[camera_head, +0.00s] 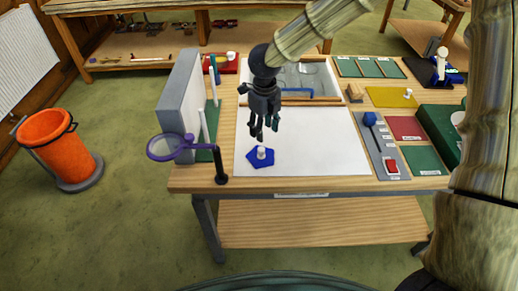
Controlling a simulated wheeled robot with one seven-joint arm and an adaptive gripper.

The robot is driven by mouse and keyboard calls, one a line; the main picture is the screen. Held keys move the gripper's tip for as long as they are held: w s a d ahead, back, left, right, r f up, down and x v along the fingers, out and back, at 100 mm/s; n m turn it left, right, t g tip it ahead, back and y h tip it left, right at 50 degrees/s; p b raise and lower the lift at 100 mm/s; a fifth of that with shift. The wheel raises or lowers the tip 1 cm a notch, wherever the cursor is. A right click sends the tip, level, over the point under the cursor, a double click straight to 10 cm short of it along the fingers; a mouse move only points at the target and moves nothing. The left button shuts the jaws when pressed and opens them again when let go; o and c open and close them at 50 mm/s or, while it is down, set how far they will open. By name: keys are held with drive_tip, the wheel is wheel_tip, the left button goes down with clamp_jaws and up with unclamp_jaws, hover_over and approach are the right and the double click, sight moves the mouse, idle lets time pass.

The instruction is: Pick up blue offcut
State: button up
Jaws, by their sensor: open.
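The blue offcut (252,162) is a flat blue piece with a white knob (262,152) standing on it. It lies on the white sheet (320,150) near the front left of the workbench. My gripper (263,136) hangs above the sheet, pointing down, over or slightly behind the offcut. Its dark fingers are open and hold nothing. In this view I cannot tell the exact height between the fingertips and the knob.
A purple-rimmed magnifier (166,147) on a black stand (220,168) is close on the left, with a grey upright block (180,95) behind it. A grey tray (384,150) and coloured mats (424,159) lie to the right. The sheet's middle is clear.

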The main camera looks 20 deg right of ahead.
sight(261, 149)
drive_tip(key=f, duration=0.2)
drive_tip(key=f+p, duration=0.1)
drive_tip(key=shift+s+a+f, duration=0.3)
drive_tip(key=shift+f, duration=0.1)
drive_tip(key=shift+w+f, duration=0.2)
drive_tip(key=shift+f, duration=0.2)
drive_tip(key=shift+s+f+p, duration=0.2)
drive_tip(key=shift+f+p, duration=0.2)
drive_tip(key=shift+p, duration=0.15)
drive_tip(key=f, duration=0.1)
drive_tip(key=f+p, duration=0.1)
drive_tip(key=f, duration=0.1)
drive_tip(key=shift+w+a, duration=0.2)
drive_tip(key=shift+a, duration=0.05)
drive_tip(key=shift+f, duration=0.55)
drive_tip(key=c, duration=1)
